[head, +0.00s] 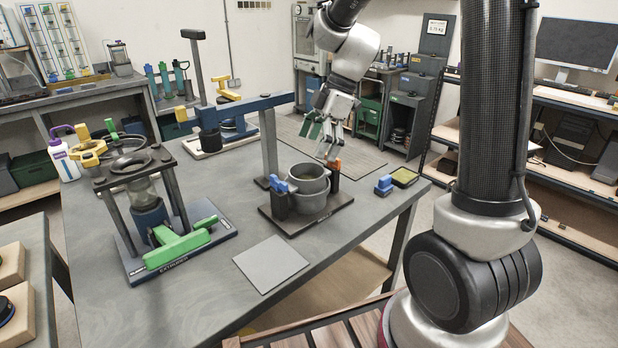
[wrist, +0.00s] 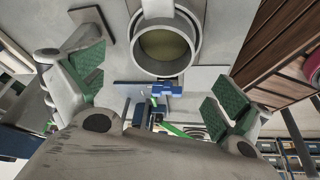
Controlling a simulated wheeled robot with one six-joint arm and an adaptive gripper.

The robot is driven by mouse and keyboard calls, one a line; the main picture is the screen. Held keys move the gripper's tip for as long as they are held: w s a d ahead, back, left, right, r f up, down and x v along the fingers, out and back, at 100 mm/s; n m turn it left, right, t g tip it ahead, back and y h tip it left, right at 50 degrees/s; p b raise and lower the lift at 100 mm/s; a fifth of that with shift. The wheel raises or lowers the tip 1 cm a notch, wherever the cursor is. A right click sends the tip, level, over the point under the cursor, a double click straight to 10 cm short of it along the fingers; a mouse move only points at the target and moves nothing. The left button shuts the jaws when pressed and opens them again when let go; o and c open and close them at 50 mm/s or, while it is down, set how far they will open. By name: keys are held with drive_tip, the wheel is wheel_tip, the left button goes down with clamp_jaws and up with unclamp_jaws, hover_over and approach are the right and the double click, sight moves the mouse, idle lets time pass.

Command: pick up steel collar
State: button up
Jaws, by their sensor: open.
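The steel collar appears to be the grey metal ring (head: 309,172) at the top of the round pot, on a dark base plate at the middle of the table. In the wrist view a grey ring (wrist: 137,47) surrounds an opening with a dull yellowish inside. My gripper (head: 322,132) is above and slightly behind the pot in the head view. It is open and empty, with green finger pads spread apart, also seen in the wrist view (wrist: 155,92). Whether the ring is separate from the pot body cannot be told.
An extruder stand with a green handle (head: 178,244) is further left.

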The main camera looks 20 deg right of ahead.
sight(307, 172)
drive_tip(key=x, duration=0.7)
drive_tip(key=shift+d+f, duration=0.15)
drive_tip(key=shift+f, duration=0.3)
drive_tip(key=shift+c, duration=0.2)
drive_tip(key=c, duration=1.4)
